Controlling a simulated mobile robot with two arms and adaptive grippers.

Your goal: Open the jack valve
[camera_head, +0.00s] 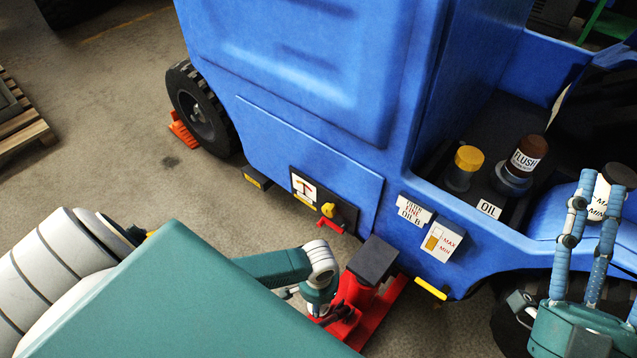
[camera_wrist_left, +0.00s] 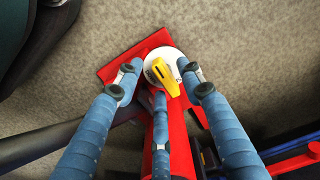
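The red jack (camera_head: 378,312) stands on the floor beside the blue vehicle, with a dark block on top. In the left wrist view, its valve is a yellow pointer-shaped handle (camera_wrist_left: 163,78) on a round white disc (camera_wrist_left: 154,57), above the red base (camera_wrist_left: 115,68). My left gripper (camera_wrist_left: 160,86) is open, its blue fingers spread around the yellow handle; I cannot tell whether any finger touches it. In the head view, my left gripper (camera_head: 316,304) is low beside the jack and partly hidden, and the valve is hidden. My right gripper (camera_head: 598,180) is open, fingers pointing up, at the right.
The blue vehicle (camera_head: 300,90) fills the middle, with a small panel carrying a yellow knob (camera_head: 328,210) and red lever (camera_head: 330,225). A yellow-capped filler (camera_head: 466,165) and brown FLUSH bottle (camera_head: 527,155) stand in its open bay.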

